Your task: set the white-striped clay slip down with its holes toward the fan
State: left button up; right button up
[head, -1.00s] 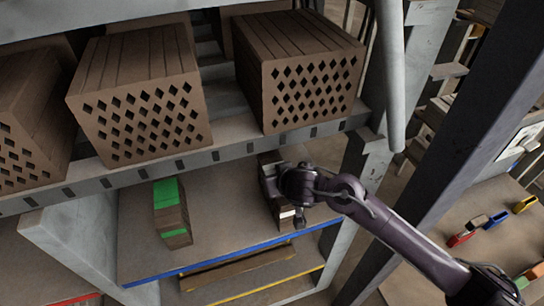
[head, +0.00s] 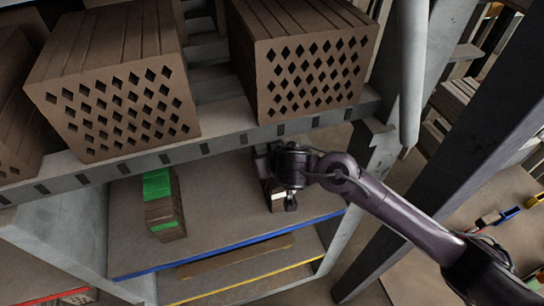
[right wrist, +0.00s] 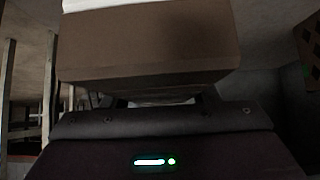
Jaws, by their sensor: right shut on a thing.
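The white-striped clay slip (head: 279,200) is a brown block partly hidden behind my right gripper (head: 284,182) in the head view, over the right part of the blue-edged shelf (head: 225,205). My right gripper is shut on it. In the right wrist view the slip (right wrist: 150,52) fills the upper middle, with a white band along its top edge and a plain brown side toward the camera. Its holes do not show, and I cannot tell whether it touches the shelf. I see no fan. My left gripper is not in view.
A green-striped slip (head: 163,208) stands on the same shelf to the left. Large hollow bricks (head: 112,95) with diamond holes fill the shelf above. A grey upright (head: 360,160) is close at the right. The shelf between the two slips is clear.

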aim_at(284, 193)
jog(key=shift+w+a+f, duration=0.1)
jog(key=shift+w+a, duration=0.05)
jog(key=shift+w, duration=0.05)
jog(key=o, duration=0.8)
jog(key=shift+f, duration=0.15)
jog(key=shift+o, duration=1.4)
jog(key=shift+s, duration=0.15)
jog(key=s+d, duration=0.1)
jog(key=s, duration=0.2)
jog(key=s+d+b, duration=0.1)
jog(key=s, duration=0.3)
jog(key=s+d+r+b, duration=0.1)
jog(key=s+d, duration=0.1)
jog(key=s, duration=0.2)
jog(key=shift+s+d+r, duration=0.1)
jog(key=shift+s, duration=0.4)
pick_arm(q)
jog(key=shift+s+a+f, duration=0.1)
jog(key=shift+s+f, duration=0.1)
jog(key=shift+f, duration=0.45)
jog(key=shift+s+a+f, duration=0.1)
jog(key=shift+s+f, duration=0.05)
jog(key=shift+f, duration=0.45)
pick_arm(e)
jog(key=shift+s, duration=0.1)
